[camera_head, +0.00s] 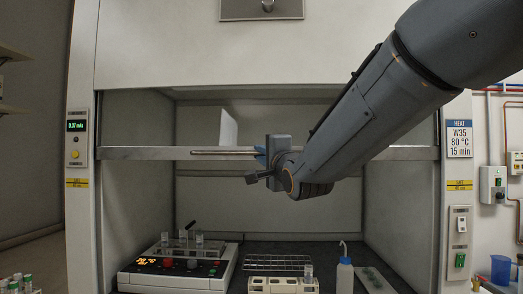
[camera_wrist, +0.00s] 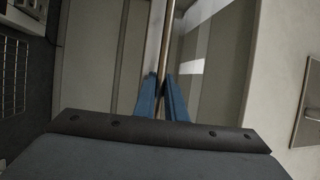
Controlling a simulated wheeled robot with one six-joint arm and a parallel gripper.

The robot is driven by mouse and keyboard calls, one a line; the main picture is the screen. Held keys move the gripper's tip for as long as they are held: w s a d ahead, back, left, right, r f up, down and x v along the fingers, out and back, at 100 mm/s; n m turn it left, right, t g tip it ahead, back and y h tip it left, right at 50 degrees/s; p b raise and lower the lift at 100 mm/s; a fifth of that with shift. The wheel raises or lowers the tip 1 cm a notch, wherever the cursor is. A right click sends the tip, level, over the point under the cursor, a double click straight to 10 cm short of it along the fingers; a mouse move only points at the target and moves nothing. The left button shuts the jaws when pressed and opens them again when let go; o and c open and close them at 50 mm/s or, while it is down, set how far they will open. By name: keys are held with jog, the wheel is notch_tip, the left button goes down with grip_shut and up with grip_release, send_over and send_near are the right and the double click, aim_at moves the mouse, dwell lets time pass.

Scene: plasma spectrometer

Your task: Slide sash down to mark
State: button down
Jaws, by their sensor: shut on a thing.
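The fume hood sash has a pale bottom rail (camera_head: 125,153) that spans the opening about level. A thin metal handle bar (camera_head: 215,153) runs along it, left of my gripper. Yellow marks sit on the left post (camera_head: 77,183) and the right post (camera_head: 460,185), a little lower than the rail. My gripper (camera_head: 261,156) is at the rail's middle, its blue fingers partly hidden by its own body. In the wrist view the blue fingers (camera_wrist: 161,92) are shut around the handle bar (camera_wrist: 167,40).
Inside the hood, below the rail, stand a hot block (camera_head: 172,278) with vials, a wire rack (camera_head: 277,262), a white tube rack (camera_head: 283,285) and a wash bottle (camera_head: 344,275). The space between the rail and these items is clear.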

notch_tip(320, 180, down, 8)
jog(key=b, duration=0.4)
jog(key=shift+r+b, duration=0.2)
jog(key=shift+b, duration=0.2)
jog(key=c, duration=1.8)
grip_release()
jog(key=shift+b+v, duration=0.75)
jog(key=shift+v, duration=3.15)
